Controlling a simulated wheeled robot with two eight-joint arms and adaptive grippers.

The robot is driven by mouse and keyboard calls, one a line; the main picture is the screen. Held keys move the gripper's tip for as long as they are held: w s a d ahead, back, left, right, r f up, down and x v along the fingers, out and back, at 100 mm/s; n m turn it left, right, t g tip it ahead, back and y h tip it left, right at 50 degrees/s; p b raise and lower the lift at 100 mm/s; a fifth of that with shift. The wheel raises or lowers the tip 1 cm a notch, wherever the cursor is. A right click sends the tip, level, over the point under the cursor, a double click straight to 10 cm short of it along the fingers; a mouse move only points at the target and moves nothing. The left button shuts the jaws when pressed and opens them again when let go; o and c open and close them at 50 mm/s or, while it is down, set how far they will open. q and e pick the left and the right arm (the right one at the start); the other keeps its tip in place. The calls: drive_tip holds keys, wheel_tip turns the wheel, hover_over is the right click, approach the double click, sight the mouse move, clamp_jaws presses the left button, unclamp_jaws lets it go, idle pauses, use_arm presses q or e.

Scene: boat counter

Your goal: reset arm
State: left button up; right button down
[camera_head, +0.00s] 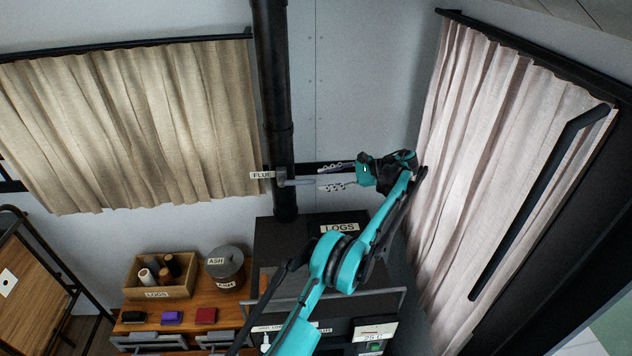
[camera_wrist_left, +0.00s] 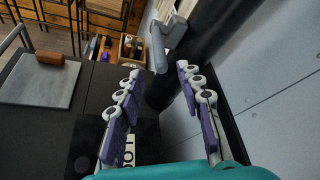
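My left gripper (camera_head: 322,178) reaches up from the bottom of the head view, over the stove, with its fingers pointing left toward the black flue pipe (camera_head: 271,90). The fingers are apart and nothing is between them; the left wrist view shows the same open gripper (camera_wrist_left: 158,75). A grey flue handle (camera_head: 298,182) sticks out from the pipe just beyond the fingertips. In the left wrist view this handle (camera_wrist_left: 160,48) lies ahead of the gap between the fingers, apart from them. My right gripper is not in view.
The dark stove top (camera_head: 275,235) stands below my arm. A pale curtain (camera_head: 470,130) hangs close on the right. A log box (camera_head: 160,283) and ash tin (camera_head: 224,268) stand on the wooden counter. In the wrist view, a grey slab (camera_wrist_left: 40,85) lies left.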

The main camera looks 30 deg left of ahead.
use_arm(q)
drive_tip(key=shift+w+d+r, duration=0.15)
drive_tip(key=shift+d+r, duration=0.05)
drive_tip(key=shift+d, duration=0.25)
drive_tip(key=s+d+r+n+t+h+b, duration=0.1)
drive_tip(key=s+d+t+h+b, duration=0.25)
drive_tip(key=s, duration=0.45)
drive_tip(key=s+d+n+t+h+b, duration=0.1)
drive_tip(key=s+d+t+h+b, duration=0.3)
drive_tip(key=s, duration=0.4)
drive_tip(key=s+d+f+n+t+h+b, duration=0.2)
drive_tip(key=s+d+f, duration=0.3)
drive_tip(key=s+f, duration=0.3)
drive_tip(key=s+d+f+n+t+h+b, duration=0.2)
drive_tip(key=s+f, duration=0.6)
drive_tip(key=s, duration=0.4)
drive_tip(key=d+n+h+b, duration=0.1)
drive_tip(key=d+b, duration=0.1)
drive_tip(key=d, duration=0.1)
drive_tip(key=shift+s+h, duration=0.35)
drive_tip(key=shift+d, duration=0.1)
